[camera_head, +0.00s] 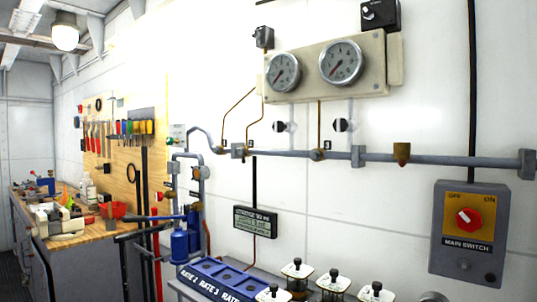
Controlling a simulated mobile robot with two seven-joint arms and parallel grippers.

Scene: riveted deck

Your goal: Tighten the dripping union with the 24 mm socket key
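A grey pipe (450,160) runs along the white wall, with several collars and fittings on it. A brass-coloured fitting (401,153) sits on the pipe right of centre. Other joints are a grey block (238,151) and a collar (358,156). I see no drip at any of them, so I cannot tell which is the dripping union. Tools hang on the wooden pegboard (125,165) at the left, too small to pick out a 24 mm socket key. Neither of my grippers is in view.
A panel with two gauges (341,62) is above the pipe. A main switch box (467,232) is at the right. A cluttered workbench (95,232) is at the left.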

